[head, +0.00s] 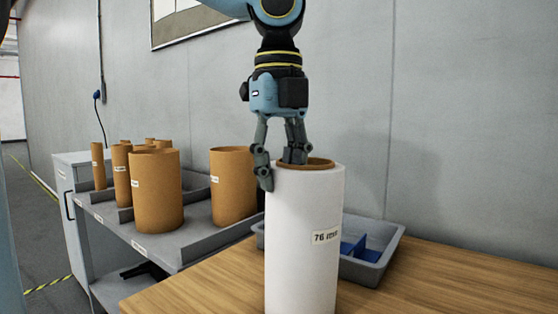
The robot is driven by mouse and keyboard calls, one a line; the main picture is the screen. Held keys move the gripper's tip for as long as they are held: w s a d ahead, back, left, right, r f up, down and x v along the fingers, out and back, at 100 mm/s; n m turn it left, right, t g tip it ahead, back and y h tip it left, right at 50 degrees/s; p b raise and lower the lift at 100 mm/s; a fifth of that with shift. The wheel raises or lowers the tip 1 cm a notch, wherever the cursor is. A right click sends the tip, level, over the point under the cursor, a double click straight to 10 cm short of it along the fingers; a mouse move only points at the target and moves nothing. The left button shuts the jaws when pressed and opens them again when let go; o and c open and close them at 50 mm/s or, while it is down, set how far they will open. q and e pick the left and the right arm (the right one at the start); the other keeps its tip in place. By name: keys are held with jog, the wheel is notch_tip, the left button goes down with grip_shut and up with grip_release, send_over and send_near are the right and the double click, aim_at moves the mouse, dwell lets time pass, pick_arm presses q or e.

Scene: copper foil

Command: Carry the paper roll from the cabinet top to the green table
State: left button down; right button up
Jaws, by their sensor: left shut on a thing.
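The paper roll (300,240) is white with a brown core and a "76 mm" label, and it stands upright in the middle of the head view. My left gripper (279,168) comes down from above and is shut on the roll's upper rim. One finger is outside the wall and the other reaches into the core opening. The roll's bottom is cut off by the frame, so I cannot tell whether it touches the wooden top (440,281). No green table is in view. My right gripper is not in view.
A grey tray (386,262) with blue parts lies behind the roll to the right. Several brown tubes (158,190) stand on a grey rack (150,244) at the left, beside a light cabinet (66,190). A grey wall closes the back.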

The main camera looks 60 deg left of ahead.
pick_arm(q)
jog(key=c, duration=1.1)
grip_release()
jog(key=shift+r, duration=0.1)
notch_tip(320, 180, up, 12)
jog(key=p, duration=0.1)
